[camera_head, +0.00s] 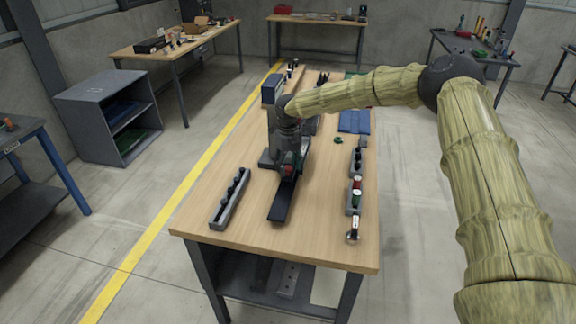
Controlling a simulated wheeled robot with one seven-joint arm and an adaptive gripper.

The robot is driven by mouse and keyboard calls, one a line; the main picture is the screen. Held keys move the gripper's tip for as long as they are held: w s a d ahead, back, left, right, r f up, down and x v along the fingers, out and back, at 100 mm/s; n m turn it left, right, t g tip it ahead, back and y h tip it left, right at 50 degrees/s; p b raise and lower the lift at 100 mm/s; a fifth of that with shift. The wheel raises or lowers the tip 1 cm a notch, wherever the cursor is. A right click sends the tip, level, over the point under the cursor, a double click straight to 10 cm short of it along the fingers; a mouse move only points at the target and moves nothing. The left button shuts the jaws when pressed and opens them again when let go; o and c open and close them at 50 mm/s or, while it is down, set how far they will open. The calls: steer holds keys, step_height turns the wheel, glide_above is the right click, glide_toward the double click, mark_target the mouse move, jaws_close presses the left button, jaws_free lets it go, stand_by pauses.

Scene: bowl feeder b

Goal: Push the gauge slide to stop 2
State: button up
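A dark flat track (282,206) lies lengthwise on the wooden workbench (315,235), its near end clear to see. My arm reaches in from the right, and my gripper (289,168) points down at the far part of this track. A small red part shows at the gripper's tip; I cannot tell whether it is the gauge slide. No stop numbers can be read. The fingers are too small and dark to tell whether they are open or shut, or whether they touch anything. The far part of the track is hidden behind the gripper.
A grey tray with black knobs (223,212) stands left of the track. Blue pads (355,121) and a blue box (271,91) are farther back. The bench's near strip is clear.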

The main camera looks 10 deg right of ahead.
steer(key=shift+r, duration=0.1)
step_height(320, 180, up, 12)
stand_by(0.7)
steer(key=shift+f, duration=0.2)
